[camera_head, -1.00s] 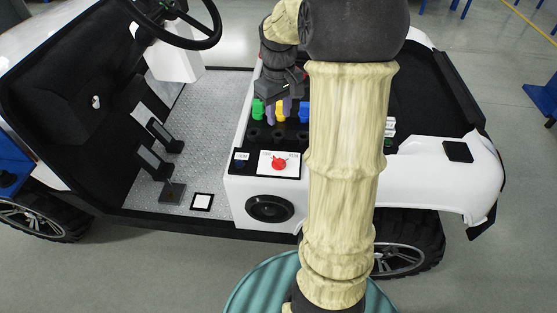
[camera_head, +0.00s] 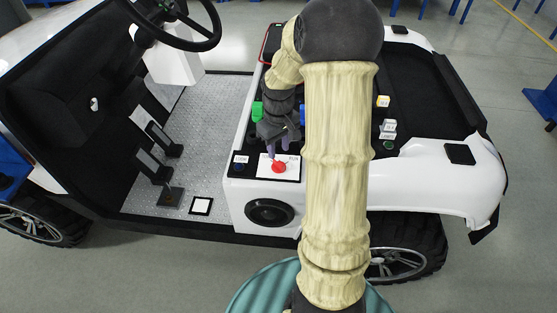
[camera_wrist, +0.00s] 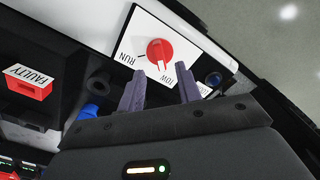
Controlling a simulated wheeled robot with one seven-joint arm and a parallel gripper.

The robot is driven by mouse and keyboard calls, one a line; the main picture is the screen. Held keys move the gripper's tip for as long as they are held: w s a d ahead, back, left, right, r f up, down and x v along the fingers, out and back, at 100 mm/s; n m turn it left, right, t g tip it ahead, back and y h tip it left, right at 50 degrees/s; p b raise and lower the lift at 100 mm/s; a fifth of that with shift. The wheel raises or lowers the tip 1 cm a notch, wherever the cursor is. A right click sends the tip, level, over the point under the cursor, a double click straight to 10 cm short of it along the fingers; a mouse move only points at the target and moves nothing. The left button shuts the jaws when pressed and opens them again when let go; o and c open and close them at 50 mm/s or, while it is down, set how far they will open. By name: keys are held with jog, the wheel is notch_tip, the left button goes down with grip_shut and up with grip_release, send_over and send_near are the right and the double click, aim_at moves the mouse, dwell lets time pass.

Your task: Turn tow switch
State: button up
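The tow switch is a red round knob (camera_head: 278,167) on a white label plate (camera_head: 291,172) at the front of the black panel. In the wrist view the red knob (camera_wrist: 160,52) sits on the white plate (camera_wrist: 134,37) with RUN and TOW printed on it. The knob's mark is on the RUN side. My gripper (camera_head: 277,152) is over the plate, close to the knob. In the wrist view my gripper (camera_wrist: 160,82) is open, with its two grey fingers apart and the knob just beyond the tips. Nothing is between the fingers.
A red block marked FAULTY (camera_wrist: 28,84) and a blue part (camera_wrist: 88,111) lie on the other side. A steering wheel (camera_head: 172,40) and pedals (camera_head: 160,140) are to the left.

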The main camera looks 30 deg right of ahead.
aim_at(279, 161)
notch_tip(279, 161, down, 5)
jog(key=shift+f+b, duration=0.2)
jog(key=shift+b, duration=0.1)
grip_shut()
